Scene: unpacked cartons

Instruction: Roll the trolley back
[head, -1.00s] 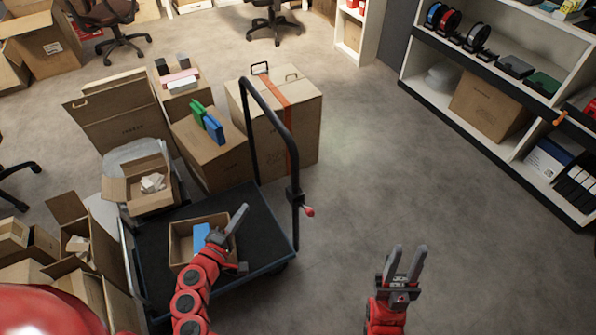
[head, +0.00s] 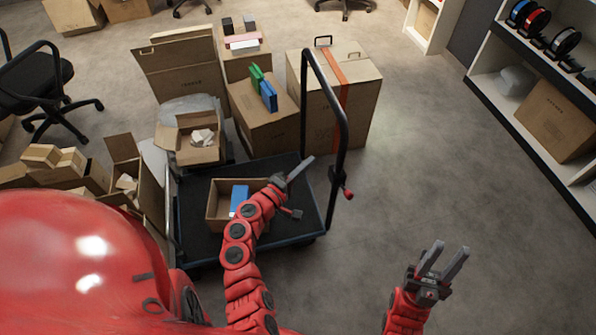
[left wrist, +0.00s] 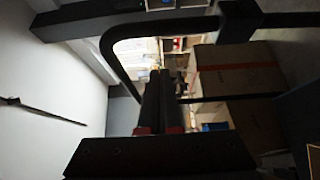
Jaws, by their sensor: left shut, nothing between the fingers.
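The trolley has a dark flat deck (head: 292,231) and a black hooped handle (head: 338,100) with a red knob low on its right post. An open carton (head: 221,215) with a blue item (head: 238,198) inside sits on the deck. My left gripper (head: 309,160) is shut and empty above the deck, left of the handle's right post and apart from it in the head view. In the left wrist view its fingers (left wrist: 160,75) lie together, with the curved black handle bar (left wrist: 112,60) around them in the picture. My right gripper (head: 448,254) is open and empty over bare floor.
A tall carton with orange tape (head: 365,110) and another carton with green and blue boxes (head: 258,125) stand just behind the trolley. Open cartons (head: 190,138) crowd its left. A shelf unit (head: 500,85) is at the right. Floor between trolley and shelf is clear.

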